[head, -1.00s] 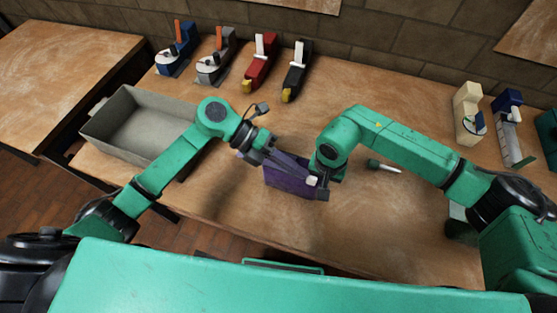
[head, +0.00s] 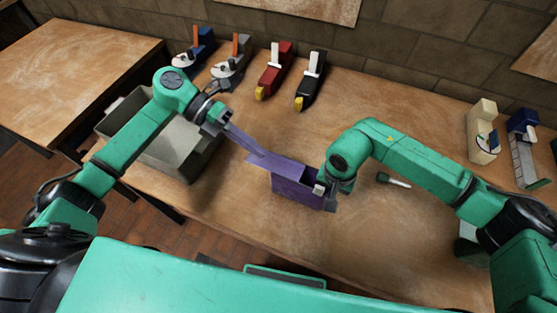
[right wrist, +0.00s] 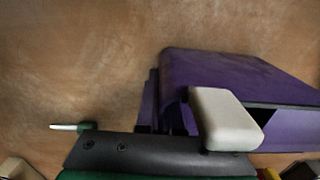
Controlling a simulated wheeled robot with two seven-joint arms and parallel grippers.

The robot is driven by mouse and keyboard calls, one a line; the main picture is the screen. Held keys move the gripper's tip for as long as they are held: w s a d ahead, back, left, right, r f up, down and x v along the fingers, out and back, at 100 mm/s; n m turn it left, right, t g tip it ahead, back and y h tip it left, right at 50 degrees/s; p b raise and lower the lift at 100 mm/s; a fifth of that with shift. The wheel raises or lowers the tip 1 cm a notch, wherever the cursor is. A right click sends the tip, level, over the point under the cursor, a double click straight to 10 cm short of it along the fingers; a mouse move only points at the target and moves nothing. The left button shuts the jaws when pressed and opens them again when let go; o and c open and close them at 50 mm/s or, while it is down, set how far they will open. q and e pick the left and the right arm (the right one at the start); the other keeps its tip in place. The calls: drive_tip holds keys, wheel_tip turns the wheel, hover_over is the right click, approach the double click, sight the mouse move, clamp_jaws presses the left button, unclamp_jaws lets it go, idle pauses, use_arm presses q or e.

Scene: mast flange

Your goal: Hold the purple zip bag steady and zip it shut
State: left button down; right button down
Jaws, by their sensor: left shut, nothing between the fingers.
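The purple zip bag (head: 296,189) stands on the workbench near the middle in the head view, a flat purple part jutting left from its top. It also fills the right side of the right wrist view (right wrist: 225,75). My right gripper (head: 321,188) is at the bag's right end. In the right wrist view a pale block (right wrist: 225,120) lies against the bag's near end; whether the right jaws are closed on it is hidden.
A grey open bin (head: 165,145) stands at the left bench edge. A green-handled tool (head: 393,180) lies right of the right gripper. Several bench tools (head: 275,70) line the back, with a beige one (head: 482,130) at the back right. The front bench is clear.

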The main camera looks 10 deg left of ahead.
drive_tip(key=c, duration=1)
unclamp_jaws()
